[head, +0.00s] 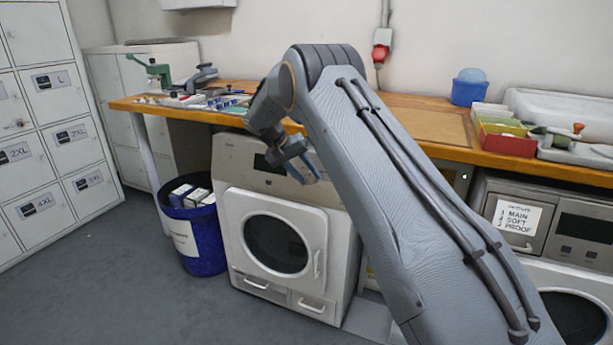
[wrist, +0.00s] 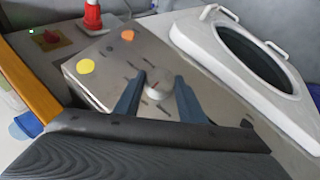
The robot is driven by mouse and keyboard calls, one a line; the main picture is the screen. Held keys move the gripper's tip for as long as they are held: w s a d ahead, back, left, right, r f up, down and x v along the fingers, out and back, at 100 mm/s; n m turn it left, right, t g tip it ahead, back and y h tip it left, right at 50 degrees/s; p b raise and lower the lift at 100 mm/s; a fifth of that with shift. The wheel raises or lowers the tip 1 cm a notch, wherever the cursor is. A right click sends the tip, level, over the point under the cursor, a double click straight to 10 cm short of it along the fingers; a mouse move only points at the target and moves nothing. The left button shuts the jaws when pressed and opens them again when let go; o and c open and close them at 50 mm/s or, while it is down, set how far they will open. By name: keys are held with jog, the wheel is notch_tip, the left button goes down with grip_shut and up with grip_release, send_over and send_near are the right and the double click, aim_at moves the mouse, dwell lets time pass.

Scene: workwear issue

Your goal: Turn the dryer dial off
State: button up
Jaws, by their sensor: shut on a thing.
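The white dryer (head: 229,172) with a round dark door stands under the wooden worktop, left of centre in the head view. My gripper (head: 306,173) is at its upper control panel. In the wrist view, the dryer dial (wrist: 157,86) is a small pale round knob on a grey metal panel (wrist: 108,75) with marks around it. My gripper (wrist: 160,78) has its two blue fingers on either side of the dial, shut on it. The knob's pointer is too small to read. In the head view the dial is hidden behind my gripper and arm.
A blue bin (head: 206,240) with boxes stands left of the dryer. The worktop (head: 470,153) above carries tools, a blue tub (head: 468,92) and trays. A second machine (head: 575,232) is at the right. Grey lockers (head: 45,150) line the left. The floor in front is clear.

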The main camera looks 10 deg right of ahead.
jog(key=o, duration=1)
jog(key=shift+o, duration=0.2)
jog(key=v, duration=0.8)
jog(key=s+d+r+n+y+p, duration=0.1)
jog(key=s+y+p, duration=0.1)
jog(key=s, duration=1.4)
jog(key=s+d+r+n+y+p, duration=0.1)
jog(key=s+p, duration=0.3)
jog(key=s, duration=1.2)
jog(key=s+d+r+n+g+y+p, duration=0.1)
jog(key=s+d+r+y+p, duration=0.1)
jog(key=s, duration=1.5)
jog(key=shift+y+p, duration=0.6)
jog(key=shift+y, duration=0.3)
